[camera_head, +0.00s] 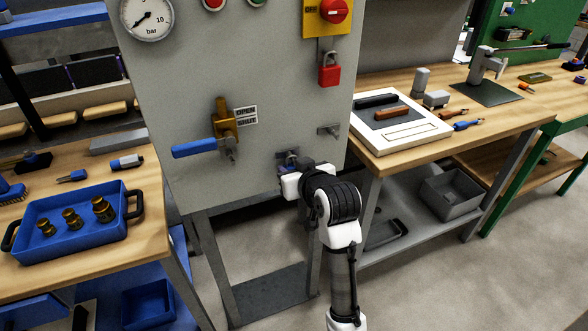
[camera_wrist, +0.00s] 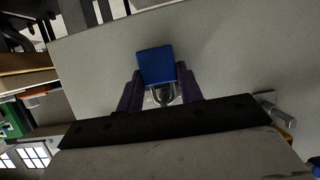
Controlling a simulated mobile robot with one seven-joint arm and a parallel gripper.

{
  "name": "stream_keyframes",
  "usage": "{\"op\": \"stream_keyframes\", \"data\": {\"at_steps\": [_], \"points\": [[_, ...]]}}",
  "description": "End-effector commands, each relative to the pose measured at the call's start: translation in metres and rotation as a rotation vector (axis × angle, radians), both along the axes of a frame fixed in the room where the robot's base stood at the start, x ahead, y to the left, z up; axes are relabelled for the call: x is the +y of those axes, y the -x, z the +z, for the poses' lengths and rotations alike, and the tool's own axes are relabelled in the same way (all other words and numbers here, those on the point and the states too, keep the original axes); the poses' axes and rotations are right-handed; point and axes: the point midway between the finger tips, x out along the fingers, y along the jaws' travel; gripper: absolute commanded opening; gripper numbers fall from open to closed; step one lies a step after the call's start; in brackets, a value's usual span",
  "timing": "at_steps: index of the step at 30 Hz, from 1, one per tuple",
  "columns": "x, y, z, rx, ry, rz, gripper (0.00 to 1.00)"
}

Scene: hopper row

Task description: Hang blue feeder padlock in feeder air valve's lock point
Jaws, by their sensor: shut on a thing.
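The blue padlock (camera_wrist: 156,65) is between the two dark fingers of my gripper (camera_wrist: 160,88) in the wrist view. Its silver shackle (camera_wrist: 163,96) points toward the palm. In the head view my gripper (camera_head: 289,158) is in front of the lower part of the grey panel, and the padlock is mostly hidden there. The brass air valve (camera_head: 224,120) is up and left of my gripper, with its blue handle (camera_head: 195,148) lying nearly level to the left. A small metal lock point (camera_head: 230,154) sits just below the valve. The padlock is apart from it.
A grey bracket (camera_head: 329,129) sticks out of the panel (camera_head: 280,90) right of the valve. A red padlock (camera_head: 329,72) hangs under the red switch (camera_head: 334,11). Benches stand on both sides; the left one holds a blue tray (camera_head: 70,240) with brass fittings.

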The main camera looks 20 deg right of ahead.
Motion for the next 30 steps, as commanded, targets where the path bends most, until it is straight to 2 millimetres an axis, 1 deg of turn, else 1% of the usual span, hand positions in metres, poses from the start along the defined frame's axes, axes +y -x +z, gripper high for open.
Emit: {"op": "stream_keyframes", "data": {"at_steps": [1,2,8,14,21,30], "points": [[0.0,0.0,0.0,0.0,0.0,0.0,0.15],[0.0,0.0,0.0,0.0,0.0,0.0,0.35],[0.0,0.0,0.0,0.0,0.0,0.0,0.09],[0.0,0.0,0.003,0.0,0.0,0.0,0.09],[0.0,0.0,0.012,-0.001,0.0,0.0,0.09],[0.0,0.003,0.012,-0.001,0.0,0.0,0.09]]}}
